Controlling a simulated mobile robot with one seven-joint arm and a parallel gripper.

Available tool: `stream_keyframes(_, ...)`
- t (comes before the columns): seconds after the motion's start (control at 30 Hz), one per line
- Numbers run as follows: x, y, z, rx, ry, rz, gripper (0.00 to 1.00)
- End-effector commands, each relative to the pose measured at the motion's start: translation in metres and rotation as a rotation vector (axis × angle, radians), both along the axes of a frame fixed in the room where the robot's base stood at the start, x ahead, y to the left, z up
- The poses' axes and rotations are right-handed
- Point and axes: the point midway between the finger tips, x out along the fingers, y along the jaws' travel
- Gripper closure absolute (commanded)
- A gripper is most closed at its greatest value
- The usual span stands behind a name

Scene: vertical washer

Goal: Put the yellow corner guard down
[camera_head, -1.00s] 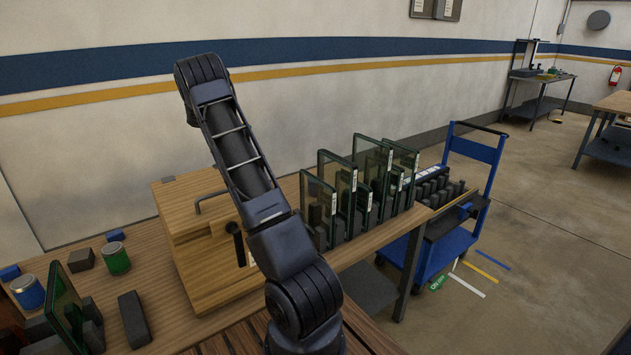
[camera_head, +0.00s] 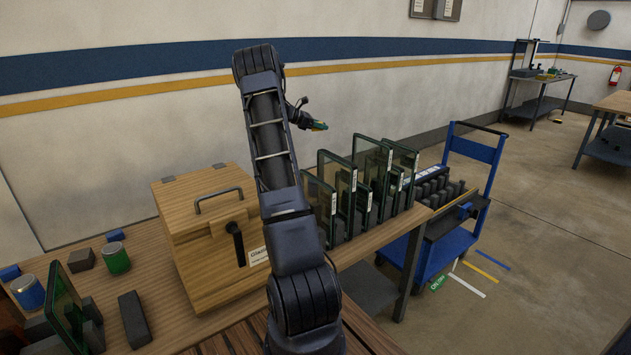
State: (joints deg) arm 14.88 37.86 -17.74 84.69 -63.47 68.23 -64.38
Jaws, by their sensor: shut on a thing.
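My gripper (camera_head: 312,122) shows beyond my raised arm, up against the wall, above and behind the upright glass panes. It is shut on a small piece at its tip with yellow-orange and green on it, the yellow corner guard (camera_head: 321,126). The guard is tiny in this view, so its shape and exact seating in the jaws are unclear. It is held in the air, apart from the bench and the panes.
Green-edged glass panes (camera_head: 372,165) stand in dark racks on the wooden bench. A wooden box (camera_head: 200,262) with a handle sits left of my arm. A blue cart (camera_head: 440,252) with dark slots stands at right. Cans and dark blocks lie at lower left.

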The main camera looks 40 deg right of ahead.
Motion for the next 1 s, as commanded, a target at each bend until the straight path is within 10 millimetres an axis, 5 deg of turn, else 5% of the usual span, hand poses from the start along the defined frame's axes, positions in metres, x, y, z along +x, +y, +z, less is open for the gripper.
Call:
stream_keyframes(0.43,0.003,0.003,-0.064,0.004,0.006,0.006,0.89)
stream_keyframes(1.0,0.003,0.003,-0.183,0.004,0.006,0.006,0.89)
